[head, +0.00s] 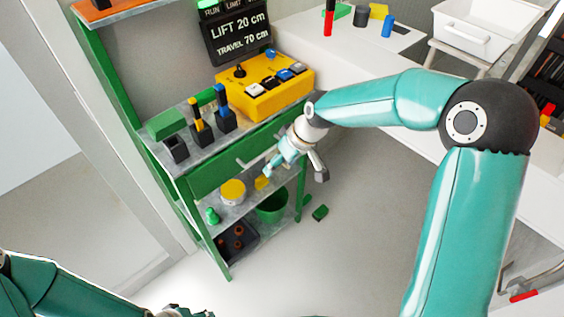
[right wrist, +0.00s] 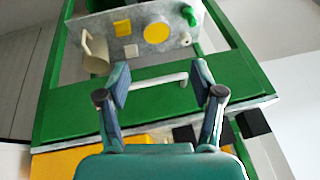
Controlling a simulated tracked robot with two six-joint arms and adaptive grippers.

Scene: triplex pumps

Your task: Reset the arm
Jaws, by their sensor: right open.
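My right arm (head: 395,100) reaches in from the right in the head view. My right gripper (head: 298,168) is open and empty at the front of the green workbench. In the right wrist view its two fingers (right wrist: 160,82) stand apart, with the white handle (right wrist: 158,81) of the green drawer (right wrist: 75,100) showing between them. I cannot tell if they touch it. My left arm (head: 35,285) shows at the lower left of the head view; its gripper's fingers are not seen.
A yellow round tin (head: 232,191) and a green bucket (head: 271,207) are below. The grey floor (head: 365,230) is mostly clear. A white tray (head: 475,36) stands at the upper right.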

